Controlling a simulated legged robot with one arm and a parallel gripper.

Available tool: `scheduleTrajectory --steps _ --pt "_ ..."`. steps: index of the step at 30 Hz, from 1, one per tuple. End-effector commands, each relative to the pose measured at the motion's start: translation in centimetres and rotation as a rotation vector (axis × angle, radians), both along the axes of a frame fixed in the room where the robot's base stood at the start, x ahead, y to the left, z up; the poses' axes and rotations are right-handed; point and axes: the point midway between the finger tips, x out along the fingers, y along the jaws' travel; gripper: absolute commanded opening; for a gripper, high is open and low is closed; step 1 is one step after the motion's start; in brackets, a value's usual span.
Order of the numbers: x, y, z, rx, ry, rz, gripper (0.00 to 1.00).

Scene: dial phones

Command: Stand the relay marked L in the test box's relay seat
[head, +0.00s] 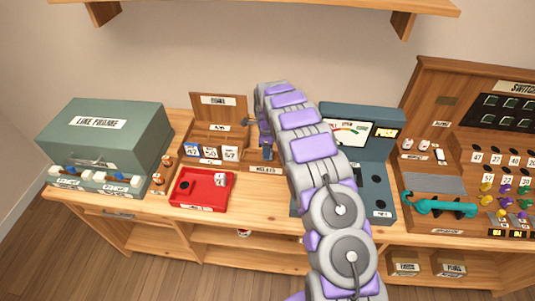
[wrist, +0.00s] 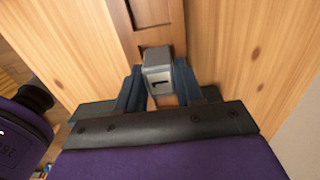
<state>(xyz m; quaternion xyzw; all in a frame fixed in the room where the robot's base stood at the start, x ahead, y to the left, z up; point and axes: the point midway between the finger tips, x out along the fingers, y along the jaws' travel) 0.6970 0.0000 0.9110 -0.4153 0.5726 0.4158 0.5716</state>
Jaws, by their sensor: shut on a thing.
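My gripper (wrist: 157,86) is shut on a small grey relay (wrist: 160,64), which has a dark mark on its face that may be an L on its side. In the wrist view the relay is between the two dark blue fingers, above or in a wooden rack with slots (wrist: 127,20); I cannot tell if it is clear of the rack. In the head view my gripper (head: 267,151) is by the relay rack, behind the relays label, and the relay is not distinguishable. The teal test box (head: 372,165) with its meter is right of my arm. My arm covers its left part, and I cannot make out the relay seat.
A wooden tray (head: 219,103) with numbered cards stands left of my gripper. A red tray (head: 189,203) lies in front of it. A grey-green line frame box (head: 105,125) is at far left. A wooden switchboard (head: 430,105) with a teal handset (head: 440,206) is at right. A shelf hangs above.

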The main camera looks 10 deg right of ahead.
Motion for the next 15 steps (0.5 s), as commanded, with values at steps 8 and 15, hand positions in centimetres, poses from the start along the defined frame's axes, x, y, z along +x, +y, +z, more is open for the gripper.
scheduleTrajectory --steps 8,15 --pt "0.0 0.0 1.4 0.0 -0.002 0.0 0.09" --pt "0.0 0.0 2.7 0.0 0.0 0.0 0.09"
